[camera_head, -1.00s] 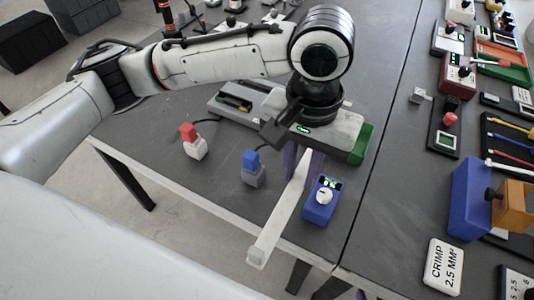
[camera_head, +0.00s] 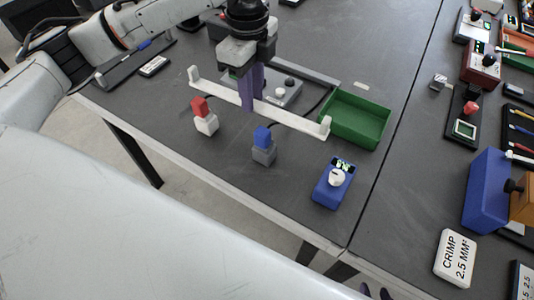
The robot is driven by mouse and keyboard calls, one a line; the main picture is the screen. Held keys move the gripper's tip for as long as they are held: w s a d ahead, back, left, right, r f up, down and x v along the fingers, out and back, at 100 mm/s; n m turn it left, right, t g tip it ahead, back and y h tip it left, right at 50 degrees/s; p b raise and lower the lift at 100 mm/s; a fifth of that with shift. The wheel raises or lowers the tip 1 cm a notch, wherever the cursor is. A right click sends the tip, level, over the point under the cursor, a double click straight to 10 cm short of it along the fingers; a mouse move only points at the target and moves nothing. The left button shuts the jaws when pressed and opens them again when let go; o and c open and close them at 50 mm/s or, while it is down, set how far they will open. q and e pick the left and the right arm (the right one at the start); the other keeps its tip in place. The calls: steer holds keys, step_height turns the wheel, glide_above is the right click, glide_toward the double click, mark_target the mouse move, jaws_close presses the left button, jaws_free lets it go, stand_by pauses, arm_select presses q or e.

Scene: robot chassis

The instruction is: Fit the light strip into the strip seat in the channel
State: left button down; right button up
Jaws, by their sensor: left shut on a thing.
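The white light strip (camera_head: 291,117), a long bar with an upturned block at each end, is held above the table in the head view. My left gripper (camera_head: 250,100) comes down from above with its purple fingers shut on the strip near its middle. The strip slants from upper left to lower right. Behind it lies a grey piece with a long pale bar (camera_head: 305,75) and a round knob; the strip and gripper partly cover it. I cannot tell for sure whether this is the channel, and no strip seat is clearly visible. My right gripper is not in view.
A green open bin (camera_head: 355,120) stands right of the strip. Red-topped (camera_head: 205,118) and blue-topped (camera_head: 263,147) blocks and a blue dial box (camera_head: 334,184) stand in front. A dark tray (camera_head: 135,65) lies at the back left. Tools crowd the right table.

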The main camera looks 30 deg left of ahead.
arm_select(q)
steer(key=shift+a+f, duration=0.25)
steer(key=shift+f, duration=0.15)
steer(key=shift+m, duration=0.3)
step_height(320, 180, down, 10)
steer(key=shift+r+b, duration=0.2)
steer(key=shift+b, duration=0.15)
steer(key=shift+f, duration=0.1)
steer(key=c, duration=1.5)
jaws_free()
steer(key=shift+c, duration=0.2)
